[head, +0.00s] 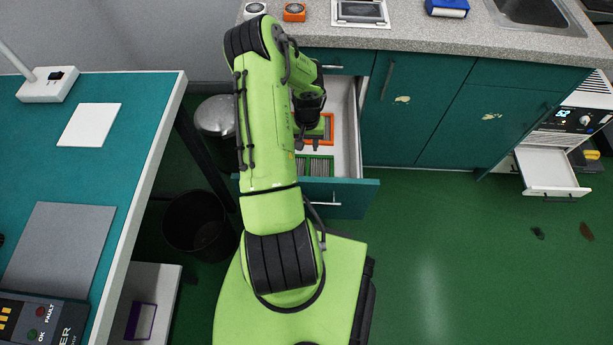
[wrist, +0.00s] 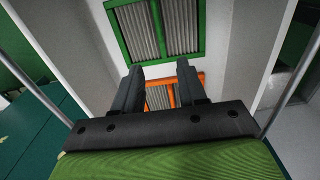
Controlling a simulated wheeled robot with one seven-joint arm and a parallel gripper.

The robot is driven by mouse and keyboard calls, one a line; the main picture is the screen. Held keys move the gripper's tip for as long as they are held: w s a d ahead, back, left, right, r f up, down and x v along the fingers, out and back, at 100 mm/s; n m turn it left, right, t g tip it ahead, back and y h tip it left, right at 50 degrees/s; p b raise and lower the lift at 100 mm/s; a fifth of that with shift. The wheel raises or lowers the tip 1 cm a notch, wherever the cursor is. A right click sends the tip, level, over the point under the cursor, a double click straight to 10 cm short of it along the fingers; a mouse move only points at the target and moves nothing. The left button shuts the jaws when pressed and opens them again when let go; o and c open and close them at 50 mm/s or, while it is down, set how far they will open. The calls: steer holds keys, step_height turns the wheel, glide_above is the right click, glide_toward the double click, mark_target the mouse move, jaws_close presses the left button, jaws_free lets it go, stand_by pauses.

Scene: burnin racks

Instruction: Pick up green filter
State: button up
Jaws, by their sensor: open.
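The green filter (head: 321,167) lies in the open drawer (head: 345,130), near its front; it has a green frame around grey pleats. In the wrist view the green filter (wrist: 203,27) is at the top, beyond my fingertips. An orange-framed filter (head: 329,124) lies behind it in the drawer and also shows between and below my fingers in the wrist view (wrist: 160,97). My gripper (wrist: 160,68) is open and empty, pointing down over the drawer. In the head view my arm hides part of the drawer and most of the gripper.
The drawer sticks out from the teal cabinet under a speckled counter (head: 425,38). An open lower drawer (head: 550,170) is at the far right. The green floor at right is mostly clear.

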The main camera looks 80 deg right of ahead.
mark_target(307, 168)
step_height(307, 168, down, 14)
steer(key=b, duration=0.4)
steer(key=shift+b, duration=0.3)
steer(key=shift+r, duration=0.1)
jaws_close()
